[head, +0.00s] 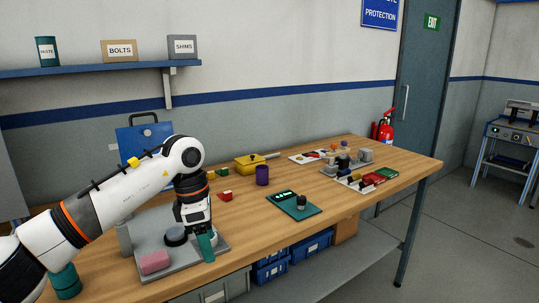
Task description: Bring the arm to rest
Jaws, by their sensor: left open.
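My left arm (110,200) comes in from the left and bends down at the wrist over the table. Its gripper (198,226) points down and is open, above the right part of a grey base plate (215,252). A teal upright piece (206,247) stands right at the fingertips, near the plate's front edge. I cannot tell whether the fingers touch it. My right gripper is out of view.
A dark round pad (176,236) and a pink block (155,262) are on the plate. A teal cylinder (65,282) is at left. A red block (225,196), purple cup (262,175), yellow case (250,163) and teal scale-like device (293,206) stand to the right on the wooden table (345,215).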

